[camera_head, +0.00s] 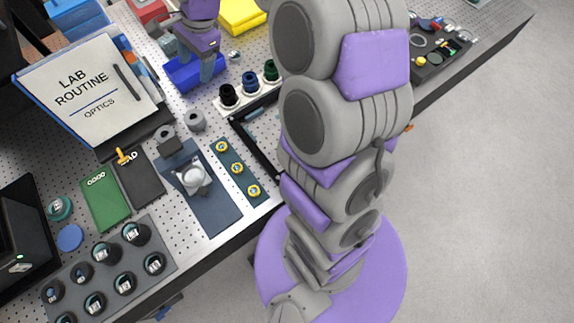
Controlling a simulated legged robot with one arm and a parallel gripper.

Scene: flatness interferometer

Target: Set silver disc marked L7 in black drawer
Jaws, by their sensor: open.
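My gripper (196,72) points down at the upper middle, over a small blue bin (178,83); it is open, and nothing shows between its fingers. Several round dark-rimmed pieces with pale labels sit on a grey tray (108,279) at the lower left. Their labels are too small to read, so I cannot tell which disc is L7. A silvery round piece (193,175) sits on a dark blue mount at the middle. A black box-like unit (18,240) stands at the left edge; I cannot tell whether it is the black drawer.
A lab routine board (88,90) leans at the left. A green pad (104,198) and a dark pad (140,178) lie below it. A white holder with dark knobs (249,88) is near my arm. A black tray of small parts (438,62) lies upper right. My arm hides the middle.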

